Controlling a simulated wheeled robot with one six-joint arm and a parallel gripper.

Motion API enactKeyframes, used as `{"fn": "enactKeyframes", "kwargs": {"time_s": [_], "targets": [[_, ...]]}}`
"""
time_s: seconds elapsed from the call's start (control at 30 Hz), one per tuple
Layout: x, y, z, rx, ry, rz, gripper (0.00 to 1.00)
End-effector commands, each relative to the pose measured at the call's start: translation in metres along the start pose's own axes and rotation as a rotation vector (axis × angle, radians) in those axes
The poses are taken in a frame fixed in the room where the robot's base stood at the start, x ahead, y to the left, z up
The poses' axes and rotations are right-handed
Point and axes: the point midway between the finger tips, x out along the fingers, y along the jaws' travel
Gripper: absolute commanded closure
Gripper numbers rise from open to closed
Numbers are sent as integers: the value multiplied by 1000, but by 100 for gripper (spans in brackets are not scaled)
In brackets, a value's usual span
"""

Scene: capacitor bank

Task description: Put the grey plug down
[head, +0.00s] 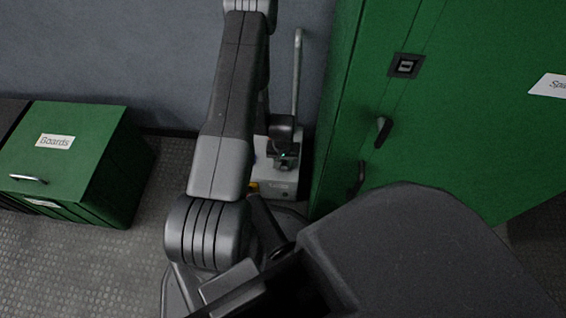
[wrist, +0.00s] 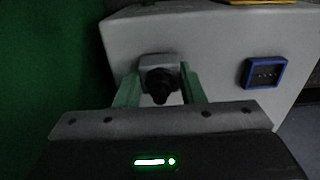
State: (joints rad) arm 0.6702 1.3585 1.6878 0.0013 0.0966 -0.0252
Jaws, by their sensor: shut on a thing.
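The grey plug (wrist: 155,62) shows in the wrist view, with a dark round knob on its near end. My gripper (wrist: 160,72) is shut on it, with one green finger on each side. Behind the plug is the pale grey face of a box-shaped unit (wrist: 210,45). I cannot tell whether the plug touches that face. In the head view my gripper (head: 284,158) is small and dark over the pale unit (head: 275,186), and the plug cannot be made out there.
A blue-framed socket (wrist: 264,72) is on the unit's face, right of the plug. A tall green cabinet (head: 440,130) with dark handles stands close on the right. A green "Boards" drawer box (head: 75,145) stands at left. Patterned floor (head: 120,260) lies free before it.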

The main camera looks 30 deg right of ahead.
Motion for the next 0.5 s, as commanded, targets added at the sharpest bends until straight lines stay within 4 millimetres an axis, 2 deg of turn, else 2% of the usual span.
{"fn": "enactKeyframes", "kwargs": {"time_s": [0.17,0.5], "targets": [[-1,0,-1,0,2,0,100],[9,0,-1,0,1,0,100]]}}
